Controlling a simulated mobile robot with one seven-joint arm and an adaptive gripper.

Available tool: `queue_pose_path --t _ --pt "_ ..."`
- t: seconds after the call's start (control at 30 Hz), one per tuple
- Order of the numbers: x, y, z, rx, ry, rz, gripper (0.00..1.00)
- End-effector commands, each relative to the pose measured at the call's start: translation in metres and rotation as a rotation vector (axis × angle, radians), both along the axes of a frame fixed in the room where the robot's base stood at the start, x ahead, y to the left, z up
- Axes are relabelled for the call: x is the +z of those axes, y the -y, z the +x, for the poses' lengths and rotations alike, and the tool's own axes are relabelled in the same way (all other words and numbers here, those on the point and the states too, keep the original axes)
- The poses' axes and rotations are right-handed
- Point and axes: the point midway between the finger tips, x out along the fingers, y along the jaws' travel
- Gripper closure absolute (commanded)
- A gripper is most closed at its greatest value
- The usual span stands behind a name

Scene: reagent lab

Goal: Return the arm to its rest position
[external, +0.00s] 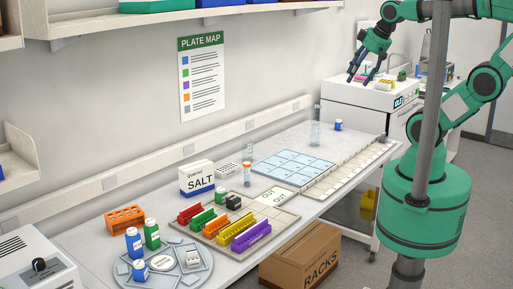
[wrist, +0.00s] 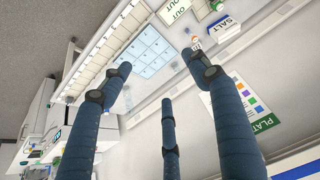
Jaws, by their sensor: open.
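My green arm stands at the right of the external view. My gripper (external: 367,72) is held high at the top, in front of the white machine at the far end of the bench as seen in the picture. Its dark fingers point down and are spread apart with nothing between them. In the wrist view my gripper (wrist: 163,88) shows three dark blue fingers, wide open and empty. Beyond them the bench, the blue-squared mat (wrist: 148,52) and the wall appear at a distance. No finger visibly touches anything.
The bench holds a salt box (external: 197,178), a blue-squared mat (external: 293,167), colored racks (external: 250,236) and a round tray (external: 190,276). A white machine (external: 357,98) stands at the far end. A shelf (external: 190,20) runs along the wall. A cardboard box (external: 300,258) sits below the bench.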

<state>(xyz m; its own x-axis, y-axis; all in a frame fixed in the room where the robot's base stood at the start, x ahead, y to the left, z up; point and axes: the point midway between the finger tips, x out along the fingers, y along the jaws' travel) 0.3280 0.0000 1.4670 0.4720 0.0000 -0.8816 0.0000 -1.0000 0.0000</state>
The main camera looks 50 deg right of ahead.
Motion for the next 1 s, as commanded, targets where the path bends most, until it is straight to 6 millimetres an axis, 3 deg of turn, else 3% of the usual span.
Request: queue_pose_path --t 0.03,0.6,0.8,1.0 --pt "-0.016 0.0 0.0 0.0 0.0 0.0 0.39" --pt "-0.12 0.0 0.0 0.0 0.0 0.0 0.39" --pt "-0.148 0.0 0.0 0.0 0.0 0.0 0.39" --pt "-0.158 0.0 0.0 0.0 0.0 0.0 0.39"
